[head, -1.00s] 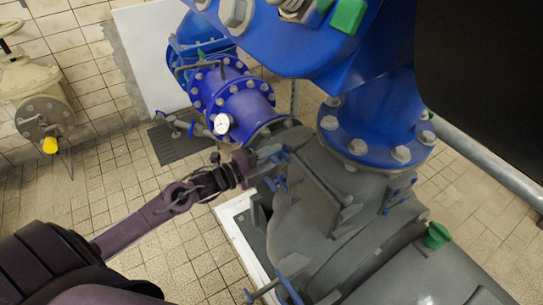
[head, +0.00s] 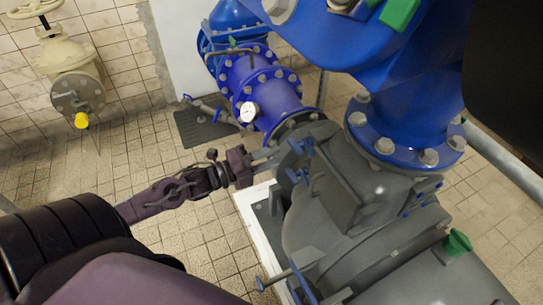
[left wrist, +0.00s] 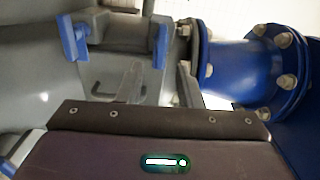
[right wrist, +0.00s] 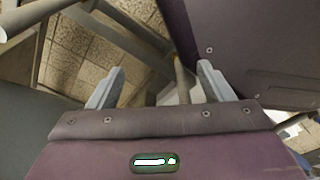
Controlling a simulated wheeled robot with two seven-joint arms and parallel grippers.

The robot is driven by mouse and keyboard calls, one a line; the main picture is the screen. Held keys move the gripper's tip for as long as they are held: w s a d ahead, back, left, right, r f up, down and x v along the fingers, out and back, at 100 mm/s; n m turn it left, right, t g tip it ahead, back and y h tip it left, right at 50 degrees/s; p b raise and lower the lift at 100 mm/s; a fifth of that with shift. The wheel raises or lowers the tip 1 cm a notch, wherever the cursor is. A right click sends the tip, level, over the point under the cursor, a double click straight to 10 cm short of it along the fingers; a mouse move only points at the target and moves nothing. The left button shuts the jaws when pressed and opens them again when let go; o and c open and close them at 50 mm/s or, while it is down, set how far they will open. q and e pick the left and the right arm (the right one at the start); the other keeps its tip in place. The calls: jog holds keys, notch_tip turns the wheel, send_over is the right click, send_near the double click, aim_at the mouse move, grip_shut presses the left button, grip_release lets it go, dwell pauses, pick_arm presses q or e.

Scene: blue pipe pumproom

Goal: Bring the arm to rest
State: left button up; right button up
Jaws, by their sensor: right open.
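My left arm comes in from the left in the head view. Its gripper (head: 266,158) is beside the grey pump casing (head: 330,235), close to small blue handles (head: 301,160). In the left wrist view, the casing with blue handles (left wrist: 72,38) fills the area ahead of the fingers. My right gripper (right wrist: 158,85) shows only in the right wrist view. Its two grey fingers are apart with nothing held between them. Its arm is not clear in the head view.
A large blue pipe (head: 405,95) rises from the casing. A blue flanged pipe with a gauge (head: 249,112) is behind the gripper. A cream valve (head: 75,80) stands at the far left. Tiled floor (head: 150,145) is clear at left. A rail crosses at right.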

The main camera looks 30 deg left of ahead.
jog(key=shift+w, duration=0.2)
